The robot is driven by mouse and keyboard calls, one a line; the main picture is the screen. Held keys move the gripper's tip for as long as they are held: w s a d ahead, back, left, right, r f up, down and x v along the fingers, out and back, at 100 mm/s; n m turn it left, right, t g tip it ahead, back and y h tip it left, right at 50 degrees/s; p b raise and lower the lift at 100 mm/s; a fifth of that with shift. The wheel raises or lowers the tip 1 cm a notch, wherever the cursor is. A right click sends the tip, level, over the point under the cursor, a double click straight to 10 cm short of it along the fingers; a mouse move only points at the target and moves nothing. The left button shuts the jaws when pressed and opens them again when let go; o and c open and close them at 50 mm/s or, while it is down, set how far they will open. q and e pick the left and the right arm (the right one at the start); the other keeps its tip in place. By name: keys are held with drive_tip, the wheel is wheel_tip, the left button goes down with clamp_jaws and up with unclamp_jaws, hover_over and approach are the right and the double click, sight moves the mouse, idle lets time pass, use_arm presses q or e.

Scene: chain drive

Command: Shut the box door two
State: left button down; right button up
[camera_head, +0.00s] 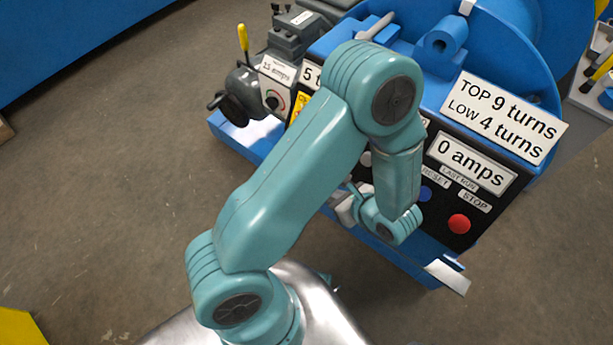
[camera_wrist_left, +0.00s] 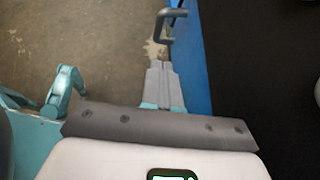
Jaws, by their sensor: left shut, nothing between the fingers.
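My left arm comes up across the head view and bends down in front of the black control panel (camera_head: 485,205) of a blue machine. Its hand is mostly hidden behind the wrist links there. In the left wrist view my left gripper (camera_wrist_left: 158,68) is shut and empty. Its fingertips point along a blue edge (camera_wrist_left: 192,60) beside a wide dark surface (camera_wrist_left: 260,70). A grey bent handle (camera_wrist_left: 165,24) is just beyond the fingertips, with a small apparent gap. I cannot tell which part is box door two, or whether it is open. My right gripper is not seen.
The panel carries a "0 amps" sign (camera_head: 472,165) and a red button (camera_head: 459,223). A "TOP 9 turns" sign (camera_head: 503,118) is above it. A grey unit with a yellow lever (camera_head: 243,38) stands left of it. Open floor (camera_head: 120,190) lies to the left.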

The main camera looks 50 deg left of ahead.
use_arm(q)
drive_tip(key=a+r+b+x, duration=0.1)
drive_tip(key=x, duration=1)
drive_tip(key=shift+s+a+r, duration=0.25)
drive_tip(key=shift+a+r, duration=0.05)
drive_tip(key=shift+a, duration=0.1)
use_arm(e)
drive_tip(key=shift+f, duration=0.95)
use_arm(q)
drive_tip(key=a+b, duration=0.1)
drive_tip(key=a, duration=0.1)
drive_tip(key=s+a+b, duration=0.1)
drive_tip(key=a, duration=0.1)
drive_tip(key=shift+s, duration=0.1)
drive_tip(key=shift+s+a+r, duration=0.1)
drive_tip(key=shift+a+r, duration=0.05)
drive_tip(key=shift+a, duration=0.1)
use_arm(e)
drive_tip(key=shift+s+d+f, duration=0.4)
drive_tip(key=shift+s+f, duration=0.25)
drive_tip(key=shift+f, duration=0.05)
